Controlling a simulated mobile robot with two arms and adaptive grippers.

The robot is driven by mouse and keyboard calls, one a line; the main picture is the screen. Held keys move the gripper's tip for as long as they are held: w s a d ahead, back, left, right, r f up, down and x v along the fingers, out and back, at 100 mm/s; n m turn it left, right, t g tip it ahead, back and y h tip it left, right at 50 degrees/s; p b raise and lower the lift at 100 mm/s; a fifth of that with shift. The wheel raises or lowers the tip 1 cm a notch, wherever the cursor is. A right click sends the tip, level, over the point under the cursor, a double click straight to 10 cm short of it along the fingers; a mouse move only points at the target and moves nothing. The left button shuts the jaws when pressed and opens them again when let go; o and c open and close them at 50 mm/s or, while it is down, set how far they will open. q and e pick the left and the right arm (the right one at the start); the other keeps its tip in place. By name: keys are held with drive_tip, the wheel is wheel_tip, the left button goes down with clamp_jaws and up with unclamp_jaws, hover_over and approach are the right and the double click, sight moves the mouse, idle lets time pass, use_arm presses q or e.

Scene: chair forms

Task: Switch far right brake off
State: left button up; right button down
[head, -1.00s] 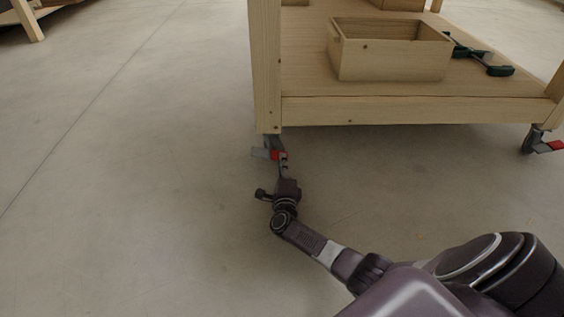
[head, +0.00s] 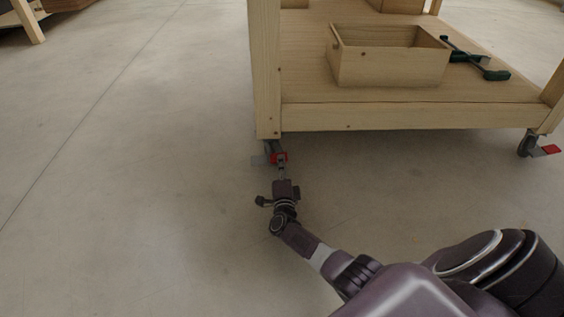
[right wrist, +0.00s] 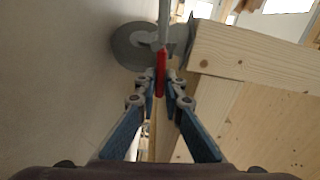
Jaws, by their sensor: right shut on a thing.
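My right gripper (head: 281,165) reaches low to the caster at the foot of the wooden table's left leg in the head view. In the right wrist view my right gripper (right wrist: 163,85) is shut on a red brake pedal (right wrist: 161,66), with a fingertip on each side of it. The same red brake pedal (head: 279,157) shows small in the head view. The grey caster wheel (right wrist: 132,46) is beside the pedal, under the wooden frame. Another caster with a red pedal (head: 551,150) stands under the right leg. My left gripper is not in view.
The wooden table (head: 420,117) has a low shelf carrying an open wooden box (head: 390,70) and dark green clamps (head: 480,62). Its leg (head: 266,70) rises close above my gripper. The concrete floor (head: 130,200) to the left is clear.

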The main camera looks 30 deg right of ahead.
drive_tip(key=shift+a+r+n+p, duration=0.1)
drive_tip(key=shift+r+n+p, duration=0.2)
drive_tip(key=shift+n, duration=0.4)
drive_tip(key=c, duration=2)
unclamp_jaws()
drive_tip(key=shift+c, duration=0.2)
drive_tip(key=shift+f, duration=0.1)
